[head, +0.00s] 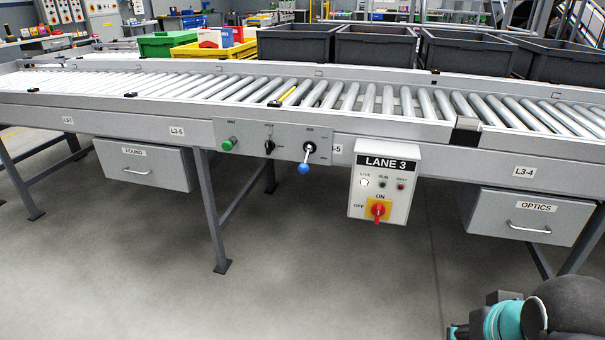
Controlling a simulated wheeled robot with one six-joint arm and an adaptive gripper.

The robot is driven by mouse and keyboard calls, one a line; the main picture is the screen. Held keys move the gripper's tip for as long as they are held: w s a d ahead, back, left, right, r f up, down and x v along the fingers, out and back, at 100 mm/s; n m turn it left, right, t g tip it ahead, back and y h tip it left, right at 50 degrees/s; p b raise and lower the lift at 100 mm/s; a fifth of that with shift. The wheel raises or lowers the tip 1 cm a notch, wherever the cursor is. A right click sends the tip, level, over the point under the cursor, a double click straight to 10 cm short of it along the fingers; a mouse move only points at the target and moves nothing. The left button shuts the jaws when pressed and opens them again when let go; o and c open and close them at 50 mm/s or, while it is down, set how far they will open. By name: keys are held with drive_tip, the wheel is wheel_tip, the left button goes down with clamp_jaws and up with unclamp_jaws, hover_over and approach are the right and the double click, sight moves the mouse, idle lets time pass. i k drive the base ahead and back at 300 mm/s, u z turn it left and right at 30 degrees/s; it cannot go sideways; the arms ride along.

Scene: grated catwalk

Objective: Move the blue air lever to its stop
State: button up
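The blue air lever (304,167) is on the grey control panel (285,137) on the front side of the conveyor. Its blue ball knob hangs low, below a black pivot and a short silver shaft. The lever points nearly straight down, tilted slightly left. On the same panel, a green button and a black rotary switch (269,147) sit to its left. The small labels around the lever are too small to read surely. Part of my arm shows at the bottom right corner, well away from the lever. My gripper is not in view.
A LANE 3 box (384,184) with a red switch hangs right of the panel. The FOUND drawer (146,165) and OPTICS drawer (525,215) hang under the conveyor. Dark bins (375,47) stand behind the rollers. Conveyor legs (211,210) reach the floor. The floor in front is clear.

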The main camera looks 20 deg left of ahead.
sight(304, 168)
drive_tip(key=u, duration=0.55)
drive_tip(key=k, duration=1.3)
drive_tip(key=z, duration=0.1)
drive_tip(key=i, duration=0.55)
drive_tip(key=z, duration=0.7)
drive_tip(key=i, duration=1.05)
drive_tip(key=u, duration=0.4)
